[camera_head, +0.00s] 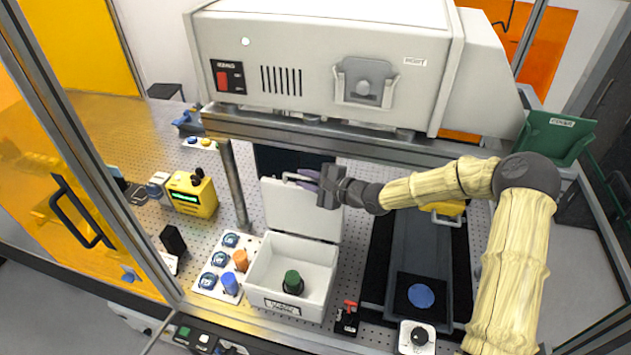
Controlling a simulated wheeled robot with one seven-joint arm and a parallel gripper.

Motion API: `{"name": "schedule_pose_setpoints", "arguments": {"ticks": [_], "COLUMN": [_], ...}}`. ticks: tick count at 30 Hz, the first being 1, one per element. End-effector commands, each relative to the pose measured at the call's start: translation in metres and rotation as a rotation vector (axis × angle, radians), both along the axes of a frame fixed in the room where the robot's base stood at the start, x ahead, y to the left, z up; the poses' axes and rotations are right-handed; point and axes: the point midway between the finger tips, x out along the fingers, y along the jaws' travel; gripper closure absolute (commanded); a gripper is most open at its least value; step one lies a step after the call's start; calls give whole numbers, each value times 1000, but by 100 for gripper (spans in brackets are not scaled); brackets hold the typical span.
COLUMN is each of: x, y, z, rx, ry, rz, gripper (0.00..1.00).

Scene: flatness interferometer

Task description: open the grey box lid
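The grey box (260,274) stands on the perforated table, with its inside showing and a dark green-topped piece (292,282) in it. Its lid (285,208) is raised, standing roughly upright along the back edge of the box. My gripper (312,181) is at the top edge of the lid, by the lid's handle (290,177).
A white instrument housing (320,60) hangs on a metal beam above the lid. A metal post (236,190) stands left of the box. A white tray (212,284) with blue and orange pieces is beside it. A red-handled switch (348,317) is right of the box.

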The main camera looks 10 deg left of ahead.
Motion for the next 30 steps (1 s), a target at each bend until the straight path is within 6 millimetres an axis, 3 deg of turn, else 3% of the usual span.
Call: {"name": "schedule_pose_setpoints", "arguments": {"ticks": [8,30], "x": [-8,-53], "y": [-23,-125], "z": [3,29], "rx": [1,-2], "ry": [-2,1], "rz": [-3,-1], "gripper": [80,80]}}
